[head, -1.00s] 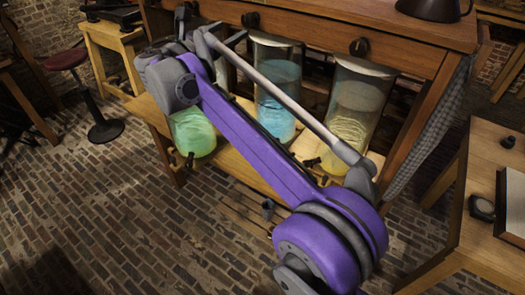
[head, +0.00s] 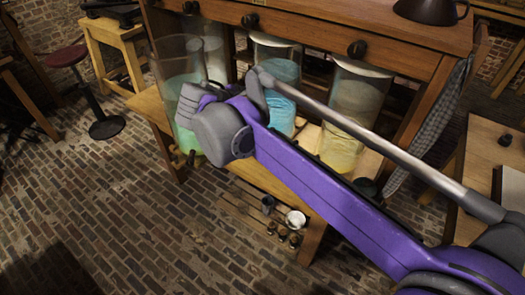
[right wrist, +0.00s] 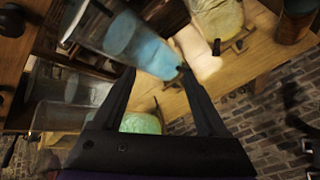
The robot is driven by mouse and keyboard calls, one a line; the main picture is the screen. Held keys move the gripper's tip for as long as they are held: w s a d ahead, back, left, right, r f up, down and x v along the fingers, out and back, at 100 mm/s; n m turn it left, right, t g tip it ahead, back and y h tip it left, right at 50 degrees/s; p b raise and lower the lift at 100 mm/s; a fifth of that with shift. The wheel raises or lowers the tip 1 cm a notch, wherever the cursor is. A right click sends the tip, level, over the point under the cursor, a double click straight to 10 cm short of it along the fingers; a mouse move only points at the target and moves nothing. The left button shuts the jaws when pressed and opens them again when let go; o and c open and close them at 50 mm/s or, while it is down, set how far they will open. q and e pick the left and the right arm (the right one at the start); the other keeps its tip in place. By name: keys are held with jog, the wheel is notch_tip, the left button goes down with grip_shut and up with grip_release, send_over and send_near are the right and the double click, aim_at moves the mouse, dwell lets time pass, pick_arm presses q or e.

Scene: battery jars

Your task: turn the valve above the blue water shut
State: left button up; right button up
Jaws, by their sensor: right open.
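The blue water stands in a clear jar (head: 276,72), the middle one of the row under the wooden beam. A dark round valve knob (head: 250,20) sits on the beam above and slightly left of this jar. My right arm crosses the head view in front of the jars, its wrist before the green jar; its fingers cannot be made out there. In the right wrist view my right gripper (right wrist: 158,72) is open and empty, with the blue jar (right wrist: 148,50) beyond its fingertips. A dark knob (right wrist: 12,20) shows at that view's left edge, clear of the fingers. My left gripper is out of view.
A green jar (head: 172,75) stands left and a yellow jar (head: 352,100) right, partly covered by my arm. Other knobs (head: 357,48) sit along the beam. Small pots (head: 295,218) are low in front of the bench. A stool (head: 104,127) stands left; brick floor is open.

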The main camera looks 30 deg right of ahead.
jog(key=s+a+f+m+y+p, duration=0.1)
jog(key=s+a+f+m+y, duration=0.2)
jog(key=s+f+m, duration=0.2)
jog(key=s+f, duration=0.3)
jog(key=shift+s+a+f+g+y, duration=0.15)
jog(key=shift+s+g+y, duration=0.15)
jog(key=shift+g+y, duration=0.1)
jog(key=s+a+f+m+y+p, duration=0.3)
jog(key=s+a+f+m+y, duration=0.3)
jog(key=s+f, duration=0.5)
jog(key=s+a+m, duration=0.1)
jog(key=a+m, duration=0.1)
jog(key=a, duration=0.1)
jog(key=shift+s+f+m+t, duration=0.25)
jog(key=shift+s+m+t, duration=0.05)
jog(key=shift+m+t, duration=0.1)
jog(key=shift+c, duration=0.2)
